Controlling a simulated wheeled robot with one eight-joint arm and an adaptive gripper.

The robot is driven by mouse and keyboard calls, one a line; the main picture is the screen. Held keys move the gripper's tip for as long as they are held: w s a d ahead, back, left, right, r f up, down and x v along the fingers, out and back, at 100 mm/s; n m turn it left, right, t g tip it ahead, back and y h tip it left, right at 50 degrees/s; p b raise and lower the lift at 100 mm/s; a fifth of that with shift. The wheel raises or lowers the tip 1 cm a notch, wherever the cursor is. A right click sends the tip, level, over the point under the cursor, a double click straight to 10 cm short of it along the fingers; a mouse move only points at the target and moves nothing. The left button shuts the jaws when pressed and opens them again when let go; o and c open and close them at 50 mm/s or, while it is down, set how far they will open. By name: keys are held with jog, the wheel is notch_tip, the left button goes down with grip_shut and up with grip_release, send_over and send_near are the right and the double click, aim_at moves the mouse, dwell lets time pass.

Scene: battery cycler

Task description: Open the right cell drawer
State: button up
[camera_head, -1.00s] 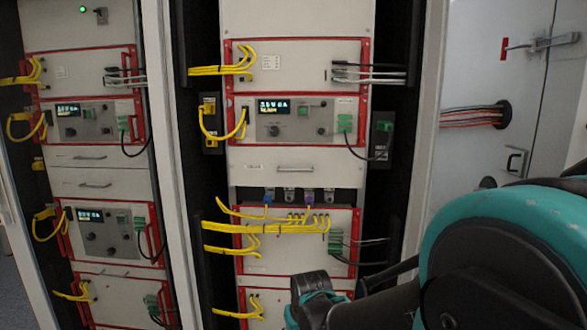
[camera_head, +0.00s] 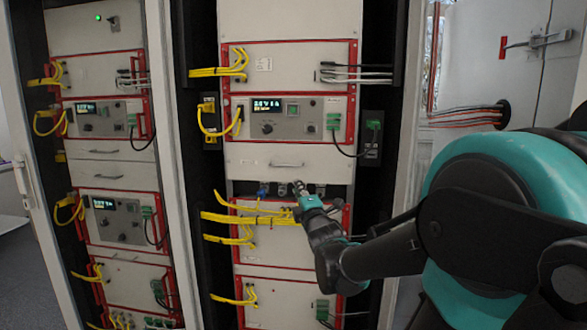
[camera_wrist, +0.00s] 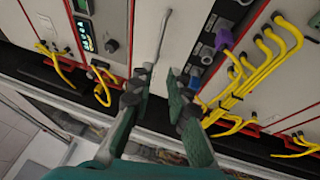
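The right cell drawer (camera_head: 250,160) is a plain light panel in the middle rack, below a unit with a lit display. It looks flush with the rack. Its slim metal bar handle (camera_head: 287,165) also shows in the wrist view (camera_wrist: 160,35), pointing down toward my fingertips. My gripper (camera_head: 298,186) is just below the handle in the head view. In the wrist view my gripper (camera_wrist: 156,78) has its two fingers apart with nothing held between them. The handle's lower end is close to the fingertips; contact cannot be told.
Below the drawer is a dark gap with blue and purple connectors (camera_wrist: 223,40). Yellow cables (camera_head: 250,218) loop out under it, near my gripper. Another drawer with a handle (camera_head: 105,150) is in the left rack. A black cable (camera_head: 345,143) hangs right of the display unit.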

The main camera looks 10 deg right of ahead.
aim_at(286, 166)
jog(key=x, duration=1.7)
jog(key=shift+w, duration=0.2)
grip_shut()
